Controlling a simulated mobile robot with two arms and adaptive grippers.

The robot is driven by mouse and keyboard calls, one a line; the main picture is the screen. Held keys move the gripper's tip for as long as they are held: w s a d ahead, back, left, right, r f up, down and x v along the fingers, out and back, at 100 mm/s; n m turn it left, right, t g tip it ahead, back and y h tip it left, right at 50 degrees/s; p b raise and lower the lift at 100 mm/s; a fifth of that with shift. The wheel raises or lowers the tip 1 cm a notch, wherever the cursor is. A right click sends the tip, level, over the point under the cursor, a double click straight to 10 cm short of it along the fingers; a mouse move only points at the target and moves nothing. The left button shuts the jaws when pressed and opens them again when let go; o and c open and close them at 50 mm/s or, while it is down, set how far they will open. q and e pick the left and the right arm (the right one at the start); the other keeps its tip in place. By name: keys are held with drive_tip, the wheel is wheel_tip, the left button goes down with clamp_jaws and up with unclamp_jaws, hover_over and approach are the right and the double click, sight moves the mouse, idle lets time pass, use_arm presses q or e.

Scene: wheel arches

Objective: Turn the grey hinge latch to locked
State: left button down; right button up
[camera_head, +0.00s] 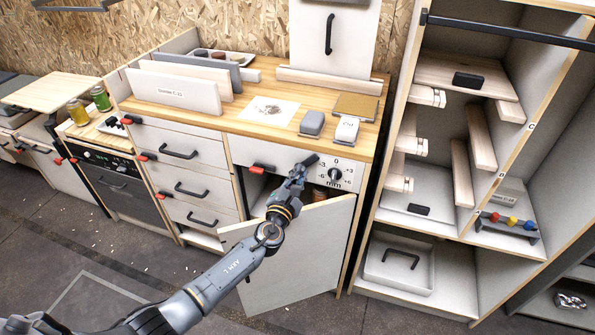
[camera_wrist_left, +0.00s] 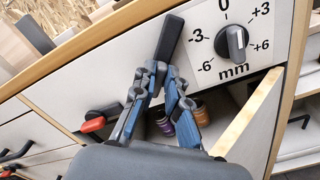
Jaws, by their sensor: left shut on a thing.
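A dark grey bar (camera_wrist_left: 170,38), which looks like the hinge latch, sits on the pale cabinet front left of a dial. It stands steeply, its top leaning slightly right in the left wrist view. My left gripper (camera_wrist_left: 163,78) is shut on its lower end, with the fingertips hiding that part. In the head view my left gripper (camera_head: 296,178) is at the cabinet front, and the bar's tip (camera_head: 310,159) shows just above it. I cannot read any locked mark. My right gripper is in neither view.
A mm dial (camera_head: 334,174) is close right of the bar. A cabinet door (camera_head: 290,262) hangs open below my gripper, with jars (camera_wrist_left: 188,118) inside. A red-and-black catch (camera_head: 262,168) is to the left. Tall shelves (camera_head: 385,215) stand at right.

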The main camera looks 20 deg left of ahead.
use_arm(q)
drive_tip(key=m+p, duration=0.2)
drive_tip(key=m, duration=0.2)
drive_tip(key=shift+d+m, duration=0.15)
drive_tip(key=shift+m, duration=0.25)
drive_tip(key=shift+f+m+p, duration=0.25)
drive_tip(key=shift+m+p, duration=0.5)
drive_tip(key=shift+m, duration=0.5)
drive_tip(key=shift+f+m+p, duration=0.2)
drive_tip(key=shift+m+p, duration=0.5)
drive_tip(key=shift+m, duration=0.55)
drive_tip(key=c, duration=1.4)
unclamp_jaws()
drive_tip(key=shift+o, duration=0.2)
drive_tip(key=shift+s, duration=0.15)
drive_tip(key=s, duration=1.1)
drive_tip(key=shift+s, duration=0.4)
